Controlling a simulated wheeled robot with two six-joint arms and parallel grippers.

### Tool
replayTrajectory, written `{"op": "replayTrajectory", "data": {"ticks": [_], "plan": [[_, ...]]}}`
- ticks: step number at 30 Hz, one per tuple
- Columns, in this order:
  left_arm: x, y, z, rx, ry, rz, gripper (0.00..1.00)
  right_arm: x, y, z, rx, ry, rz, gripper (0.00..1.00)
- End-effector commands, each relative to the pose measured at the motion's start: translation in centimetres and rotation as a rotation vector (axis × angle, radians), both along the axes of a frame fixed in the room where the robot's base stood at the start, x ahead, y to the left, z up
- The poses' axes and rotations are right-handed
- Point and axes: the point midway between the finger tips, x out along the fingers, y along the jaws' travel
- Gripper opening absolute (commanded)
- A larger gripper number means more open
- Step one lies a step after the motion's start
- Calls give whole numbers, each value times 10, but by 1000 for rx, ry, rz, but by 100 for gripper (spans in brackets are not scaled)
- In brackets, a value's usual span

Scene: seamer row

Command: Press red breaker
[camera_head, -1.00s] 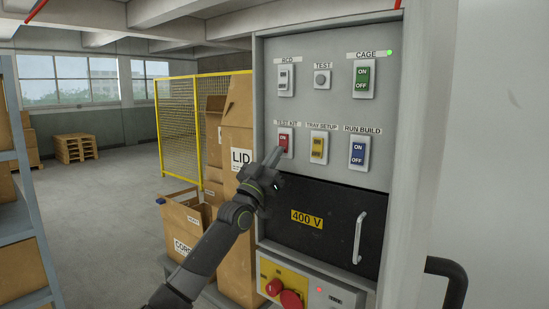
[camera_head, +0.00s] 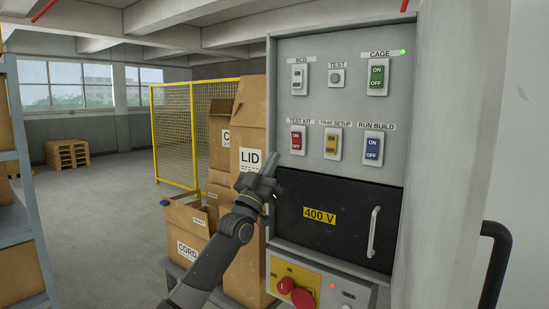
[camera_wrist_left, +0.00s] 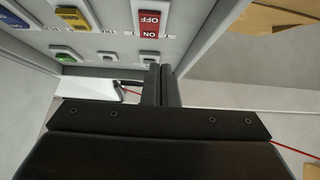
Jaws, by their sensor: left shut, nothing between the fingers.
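The red breaker (camera_head: 297,140) sits under the TEST KIT label at the left of the lower breaker row on the grey panel. It bears ON and OFF marks; I cannot tell which way its rocker is tipped. My left gripper (camera_head: 269,164) is shut and empty, below and left of the breaker and apart from it in the picture. In the left wrist view the red breaker (camera_wrist_left: 149,22) appears upside down, beyond the closed fingertips (camera_wrist_left: 160,73). My right gripper is not in view.
A yellow breaker (camera_head: 333,142) and a blue breaker (camera_head: 374,149) stand to the right of the red one. A green breaker (camera_head: 377,77) is above. A black 400 V cover (camera_head: 345,240) with a handle lies below. Cardboard boxes (camera_head: 245,195) stand close at left.

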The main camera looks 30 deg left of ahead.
Motion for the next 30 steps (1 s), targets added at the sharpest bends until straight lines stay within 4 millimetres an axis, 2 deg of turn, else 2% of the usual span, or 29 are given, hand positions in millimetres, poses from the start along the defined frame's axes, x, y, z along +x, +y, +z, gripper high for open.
{"op": "replayTrajectory", "data": {"ticks": [5,12,15,24,30], "plan": [[-16,1,-21,1,2,-1,0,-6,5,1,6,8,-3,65],[-40,3,-52,-1,1,-1,0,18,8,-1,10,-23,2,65],[-47,4,-62,1,1,0,0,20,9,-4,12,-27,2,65],[-54,4,-68,0,-2,0,0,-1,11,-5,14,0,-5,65],[-54,4,-68,0,-2,0,0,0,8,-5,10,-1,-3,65]]}}
